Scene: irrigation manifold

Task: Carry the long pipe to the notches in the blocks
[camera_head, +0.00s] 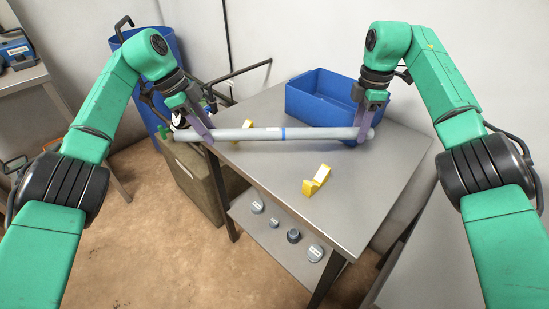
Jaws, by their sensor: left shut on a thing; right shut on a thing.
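The long grey pipe (250,134), with a blue band near its middle, is held roughly level above the metal table. My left gripper (203,130) is shut on it near its left end, which reaches past the table's left edge. My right gripper (365,125) is shut on it near its right end. One yellow block (316,180) stands on the table in front of the pipe. Another yellow block (248,124) shows just behind the pipe and is partly hidden by it. The pipe appears apart from the front block.
A blue bin (305,103) stands at the back of the table (345,215), close behind the pipe and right gripper. A tall blue barrel (172,45) and a box (196,190) stand left of the table. Several grey fittings (293,236) lie on the lower shelf. The table's front right is clear.

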